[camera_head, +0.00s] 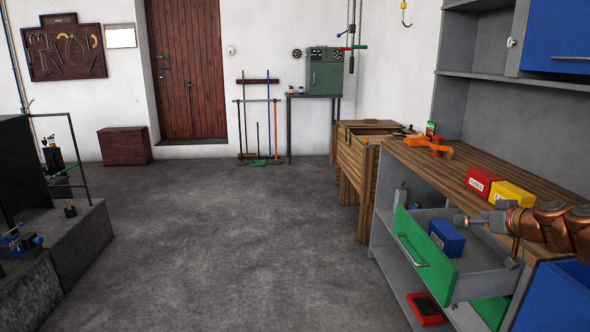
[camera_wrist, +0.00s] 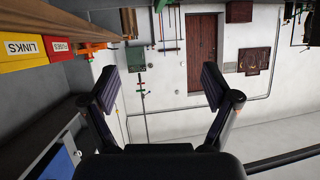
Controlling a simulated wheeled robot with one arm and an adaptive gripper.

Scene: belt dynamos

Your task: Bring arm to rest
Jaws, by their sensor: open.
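My gripper (camera_head: 470,219) is at the right in the head view, at the end of my copper-coloured arm, over or beside the open green-fronted drawer (camera_head: 427,257). In the wrist view my gripper (camera_wrist: 158,86) shows two dark fingers spread wide, with nothing between them. A blue box (camera_head: 447,238) lies in the drawer, below and left of the gripper. The exact height of the gripper above the drawer is hard to tell.
An orange vise-like tool (camera_head: 430,144) is farther back. The floor (camera_head: 230,240) is clear.

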